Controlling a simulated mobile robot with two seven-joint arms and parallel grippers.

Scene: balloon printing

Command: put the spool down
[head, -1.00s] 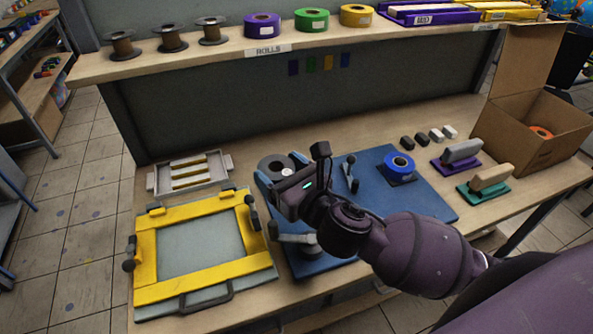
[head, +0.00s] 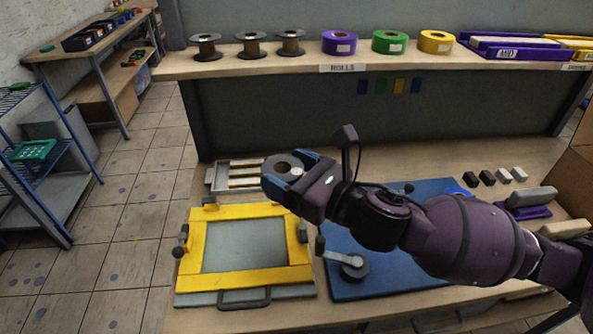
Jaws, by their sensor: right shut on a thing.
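My right gripper (head: 288,180) is shut on a dark grey spool (head: 274,162) with a pale hub. The gripper hides part of the spool. The spool appears raised above the workbench (head: 420,158), in front of the right end of the grey tray with yellow bars. On the shelf (head: 295,66) stand three empty dark spools (head: 251,45) and purple, green and yellow rolls (head: 390,42). My left gripper is not in view.
A yellow frame (head: 197,245) lies on the bench below the gripper, near the grey tray (head: 215,180). A blue base plate (head: 345,290) with a lever is to its right, partly behind my arm. Small blocks (head: 487,177) and a cardboard box (head: 580,165) are farther right.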

